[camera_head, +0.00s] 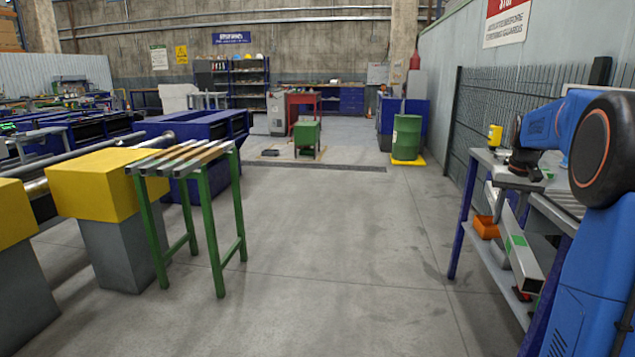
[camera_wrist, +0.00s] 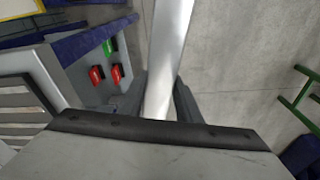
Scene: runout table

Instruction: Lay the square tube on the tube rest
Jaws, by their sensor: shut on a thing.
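The square tube (camera_wrist: 171,45) is a long silver bar between the fingers of my gripper (camera_wrist: 160,98) in the wrist view. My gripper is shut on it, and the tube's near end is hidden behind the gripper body. In the head view the tube (camera_head: 526,264) appears beside the bench at the right, slanting down towards me, with a dark end. My gripper is largely hidden there behind my arm. The tube rest (camera_head: 217,233) is a green-legged stand at the left with several parallel grey bars on top, well away from the tube.
The grey-topped bench (camera_head: 487,158) with blue legs is close to my arm; an orange bin (camera_head: 486,227) sits on its lower level. Yellow blocks (camera_head: 97,183) on grey pedestals adjoin the stand. A green drum (camera_head: 406,137) stands farther back. The middle floor is clear.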

